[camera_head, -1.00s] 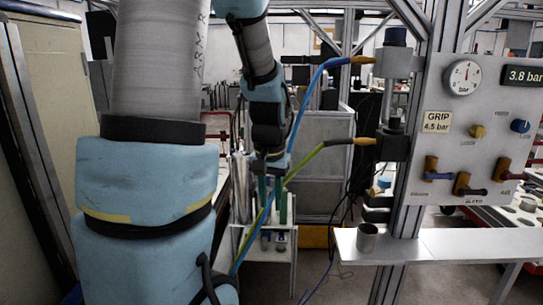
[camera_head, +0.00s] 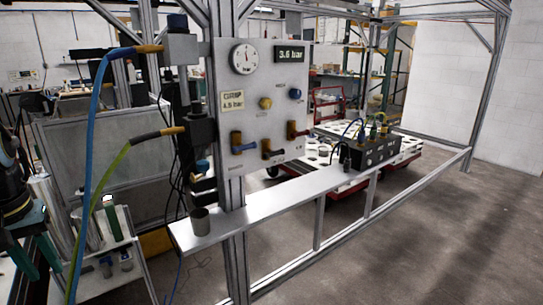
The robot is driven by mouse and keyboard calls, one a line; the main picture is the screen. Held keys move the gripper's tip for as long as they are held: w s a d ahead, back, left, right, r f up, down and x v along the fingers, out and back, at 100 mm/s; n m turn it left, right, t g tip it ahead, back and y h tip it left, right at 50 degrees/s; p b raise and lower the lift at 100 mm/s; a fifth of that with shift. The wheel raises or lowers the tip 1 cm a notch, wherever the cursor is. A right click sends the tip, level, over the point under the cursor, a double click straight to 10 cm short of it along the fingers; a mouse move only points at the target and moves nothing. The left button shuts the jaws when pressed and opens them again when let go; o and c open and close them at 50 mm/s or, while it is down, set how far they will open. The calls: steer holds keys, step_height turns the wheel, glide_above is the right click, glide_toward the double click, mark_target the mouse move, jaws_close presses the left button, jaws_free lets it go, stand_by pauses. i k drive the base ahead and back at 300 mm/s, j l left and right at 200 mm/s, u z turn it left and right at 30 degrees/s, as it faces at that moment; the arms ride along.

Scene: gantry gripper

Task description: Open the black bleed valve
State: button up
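The black bleed valve (camera_head: 272,151) is the middle of three lever valves low on the grey panel (camera_head: 262,75). Its black handle points to the right from a brown body, roughly level. A blue-handled valve (camera_head: 242,147) is to its left and a red-handled valve (camera_head: 298,131) to its right. My gripper (camera_head: 36,262) is at the left edge, partly cut off, with dark green fingers pointing down and apart. It appears open and empty, well left of the panel and touching no valve.
The panel carries a dial gauge (camera_head: 244,59), a display (camera_head: 289,54) reading about 3.6 bar, a yellow knob (camera_head: 265,103) and a blue knob (camera_head: 295,94). A shelf (camera_head: 270,202) below holds a metal cup (camera_head: 200,221) and a black box (camera_head: 368,153). Blue and yellow-green hoses cross left of the panel.

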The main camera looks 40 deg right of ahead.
mark_target(282, 152)
steer(key=k+l, duration=0.1)
steer(key=l, duration=0.6)
steer(key=l+u, duration=0.1)
steer(key=l, duration=0.6)
steer(key=k, duration=0.05)
